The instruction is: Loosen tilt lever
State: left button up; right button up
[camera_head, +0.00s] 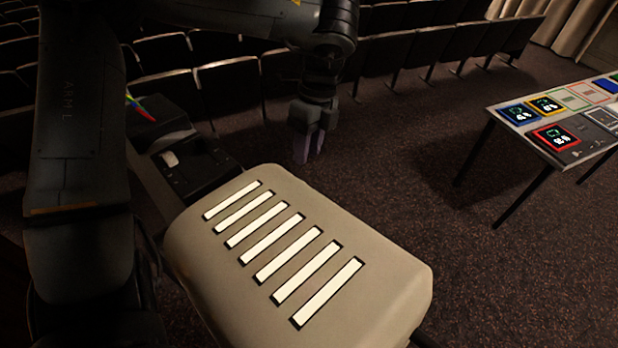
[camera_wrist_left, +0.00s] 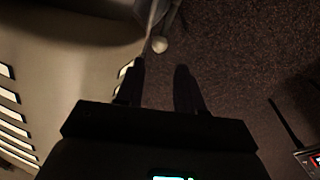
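A beige housing with a row of bright slots (camera_head: 385,290) fills the lower middle of the head view. It also shows at the left of the left wrist view (camera_wrist_left: 60,60). My left gripper (camera_head: 309,152) hangs just beyond its far edge, pointing down. In the left wrist view its two dark fingers (camera_wrist_left: 159,75) are apart with nothing between them. A thin rod with a pale rounded knob, which looks like the tilt lever (camera_wrist_left: 160,44), lies ahead of the fingertips, roughly in line with their gap. The head view does not show this lever clearly. My right gripper is out of view.
A table with lit control panels (camera_head: 548,122) stands at the right. A dark console with a pale handle (camera_head: 170,158) sits left of the housing. Rows of dark seats (camera_head: 230,90) line the back. The carpeted floor (camera_head: 420,170) between housing and table is clear.

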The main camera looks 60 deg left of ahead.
pick_arm(q)
jog(key=p+x, duration=0.1)
jog(key=x, duration=0.8)
grip_shut()
